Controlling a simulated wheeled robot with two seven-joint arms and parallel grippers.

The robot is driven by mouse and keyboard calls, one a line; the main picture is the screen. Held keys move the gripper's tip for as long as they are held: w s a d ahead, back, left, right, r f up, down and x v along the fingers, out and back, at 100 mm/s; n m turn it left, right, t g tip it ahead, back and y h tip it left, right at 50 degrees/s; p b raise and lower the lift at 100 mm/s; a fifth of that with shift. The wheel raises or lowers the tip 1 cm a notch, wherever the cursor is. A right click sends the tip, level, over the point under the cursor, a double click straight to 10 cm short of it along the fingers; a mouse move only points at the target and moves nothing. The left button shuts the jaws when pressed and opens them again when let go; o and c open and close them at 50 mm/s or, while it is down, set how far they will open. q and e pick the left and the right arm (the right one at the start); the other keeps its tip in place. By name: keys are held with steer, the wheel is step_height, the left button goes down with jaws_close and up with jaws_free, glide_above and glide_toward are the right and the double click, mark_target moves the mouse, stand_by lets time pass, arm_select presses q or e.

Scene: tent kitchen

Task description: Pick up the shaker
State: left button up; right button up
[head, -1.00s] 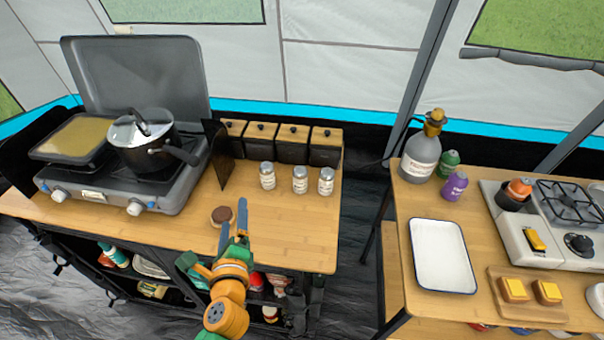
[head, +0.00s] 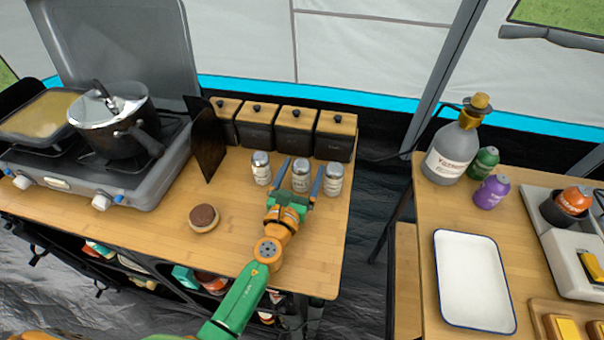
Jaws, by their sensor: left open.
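Three small shakers with metal caps and pale labels stand in a row on the wooden table: the left shaker (head: 261,168), the middle shaker (head: 301,176) and the right shaker (head: 333,180). All are upright. My left gripper (head: 299,178) is open, with its fingers pointing away from me at the row. In the picture one finger lies to the left of the middle shaker and the other to its right, in front of the right shaker. I cannot tell whether either finger touches a shaker. My right gripper is not in view.
Black canisters with wooden lids (head: 295,131) stand behind the shakers, and a dark upright panel (head: 205,140) is to the left. A round brown-topped item (head: 204,218) lies nearer. A stove with a pot (head: 115,125) is at left. A second table holds a white tray (head: 474,280).

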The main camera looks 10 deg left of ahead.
arm_select(q)
steer(key=shift+s+r, duration=0.15)
steer(key=shift+s, duration=0.05)
steer(key=c, duration=0.3)
steer(key=shift+s, duration=0.1)
steer(key=c, duration=0.4)
jaws_close()
